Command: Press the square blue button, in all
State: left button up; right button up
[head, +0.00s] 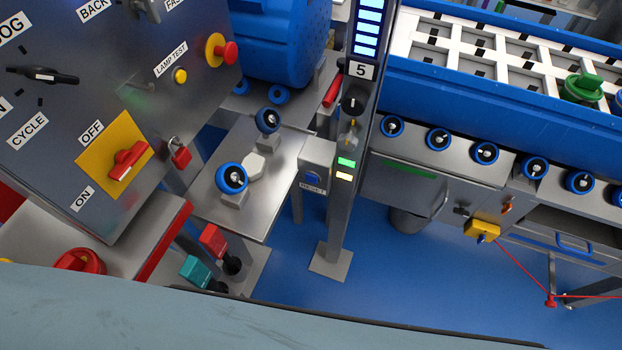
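A small blue patch (312,180) shows on the underside of a grey box on the post, just above a RESET label (313,189). It looks like the square blue button, but it is small and seen at a steep angle, so its exact shape and whether it is pressed cannot be told. The grey box (318,152) is fixed to the left of the upright post, below the sign with the number 5 (361,71). Neither of my grippers is in view.
At left is a grey control panel (60,110) with a red rotary switch (127,160) and a red mushroom button (228,53). Red and teal pedals (195,270) stand below. At right is a blue-sided conveyor (490,107) with rollers. Blue floor (400,290) is open right of the post.

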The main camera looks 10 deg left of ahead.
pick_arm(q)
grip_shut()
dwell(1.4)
